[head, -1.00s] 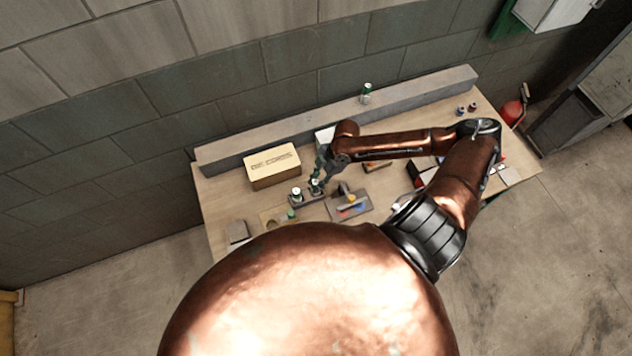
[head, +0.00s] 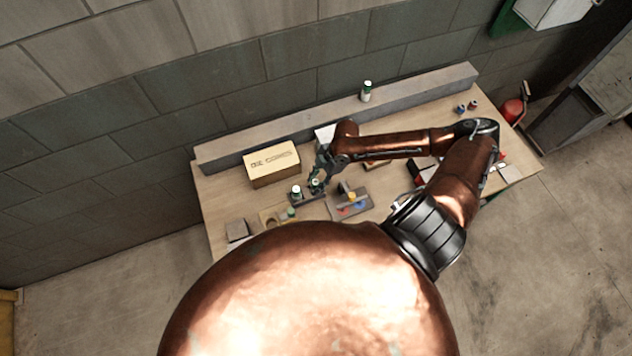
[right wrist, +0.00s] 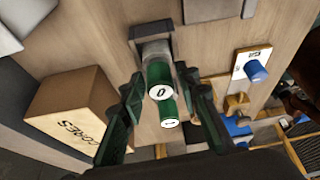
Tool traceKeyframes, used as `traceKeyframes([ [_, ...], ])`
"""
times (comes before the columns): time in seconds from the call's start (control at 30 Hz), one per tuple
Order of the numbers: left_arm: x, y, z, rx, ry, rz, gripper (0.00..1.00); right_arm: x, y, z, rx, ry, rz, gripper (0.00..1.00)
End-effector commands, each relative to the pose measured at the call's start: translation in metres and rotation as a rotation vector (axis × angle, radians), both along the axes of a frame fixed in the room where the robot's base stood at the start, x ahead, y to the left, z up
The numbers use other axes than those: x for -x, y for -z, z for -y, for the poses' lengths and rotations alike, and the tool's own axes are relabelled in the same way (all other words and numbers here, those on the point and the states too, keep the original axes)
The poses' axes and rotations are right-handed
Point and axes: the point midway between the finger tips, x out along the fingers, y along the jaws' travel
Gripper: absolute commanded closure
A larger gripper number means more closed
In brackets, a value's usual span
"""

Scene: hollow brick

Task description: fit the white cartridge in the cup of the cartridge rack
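The cartridge rack (head: 306,201) is a dark grey block on the table, with two green cartridges with white caps upright at it, a left one (head: 297,191) and a right one (head: 315,186). In the right wrist view a green cartridge with a white cap marked 0 (right wrist: 160,76) stands at a clear grey cup (right wrist: 155,50). A second green, white-capped cartridge (right wrist: 169,111) shows below it. My right gripper (head: 318,177) is over the right cartridge; its fingers (right wrist: 162,82) are apart, either side of the cartridges, with visible gaps. Which cartridge is the white one I cannot tell. My left gripper is not in view.
A cardboard box (head: 272,165), labelled CORES in the wrist view, stands left of the rack. A grey tray (head: 350,205) with coloured pieces lies to the right. A green-and-white bottle (head: 367,91) stands on the back ledge (head: 420,88).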

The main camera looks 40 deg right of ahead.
Motion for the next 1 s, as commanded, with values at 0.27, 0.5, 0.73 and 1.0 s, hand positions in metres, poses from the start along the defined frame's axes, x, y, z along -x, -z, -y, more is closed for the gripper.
traceKeyframes([
  [0.27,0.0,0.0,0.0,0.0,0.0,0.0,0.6,0.0,0.0,0.0,0.0,0.0,0.0,0.59],
  [0.5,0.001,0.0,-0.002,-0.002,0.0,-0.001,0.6,0.001,-0.007,0.004,0.002,0.0,0.0,0.59],
  [0.73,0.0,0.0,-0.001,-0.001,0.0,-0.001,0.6,0.004,-0.045,0.021,0.005,0.0,0.002,0.59],
  [1.0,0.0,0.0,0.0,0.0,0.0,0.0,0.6,0.01,-0.092,0.039,0.003,0.0,0.0,0.59],
])
